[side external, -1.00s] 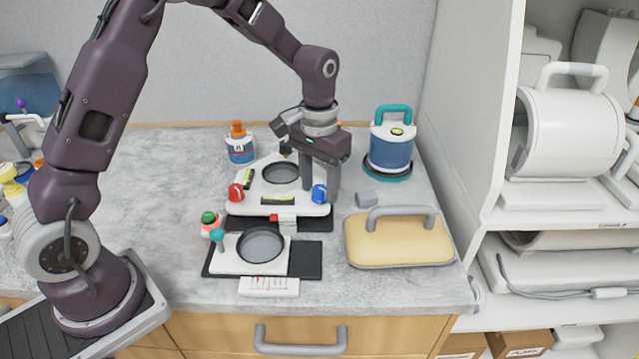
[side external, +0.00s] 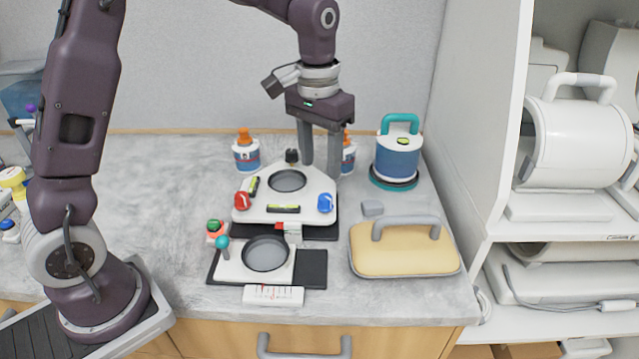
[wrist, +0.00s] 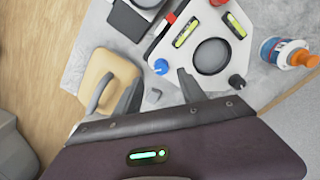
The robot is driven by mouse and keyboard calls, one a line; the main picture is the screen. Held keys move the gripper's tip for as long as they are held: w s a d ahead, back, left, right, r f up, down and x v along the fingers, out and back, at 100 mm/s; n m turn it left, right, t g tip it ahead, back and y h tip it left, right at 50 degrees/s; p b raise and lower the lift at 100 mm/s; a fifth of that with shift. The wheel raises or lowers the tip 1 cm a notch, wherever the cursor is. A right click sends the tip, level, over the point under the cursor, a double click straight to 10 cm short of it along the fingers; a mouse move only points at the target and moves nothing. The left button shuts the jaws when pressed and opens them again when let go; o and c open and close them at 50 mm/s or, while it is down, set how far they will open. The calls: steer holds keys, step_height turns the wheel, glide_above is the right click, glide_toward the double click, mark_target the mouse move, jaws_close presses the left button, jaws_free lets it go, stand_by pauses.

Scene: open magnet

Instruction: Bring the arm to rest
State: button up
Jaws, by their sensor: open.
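My gripper (side external: 320,165) is open and empty. It hangs with its fingers down above the back of the counter, behind the white levelling plate and left of the blue and white canister. In the wrist view my gripper (wrist: 158,95) shows two spread fingers with nothing between them. The white levelling plate (side external: 262,214) has a round dark dish, bubble levels, and a red and a blue knob; it also shows in the wrist view (wrist: 172,48). My arm reaches from the base at the left, over the counter.
A blue and white canister (side external: 397,155) with a teal handle stands at the right. A yellow pad with a grey handle (side external: 400,252) lies in front of it. Orange-capped bottles (side external: 246,154) stand at the back. A smaller white plate (side external: 235,266) is at the front. A shelf wall (side external: 490,130) bounds the right.

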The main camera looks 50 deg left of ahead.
steer(key=s+r+t, duration=0.3)
steer(key=s+r, duration=0.6)
steer(key=s, duration=0.5)
steer(key=s+f+m+t, duration=0.1)
steer(key=s+t, duration=0.1)
steer(key=s, duration=0.9)
steer(key=shift+d+f, duration=0.2)
steer(key=shift+d, duration=0.15)
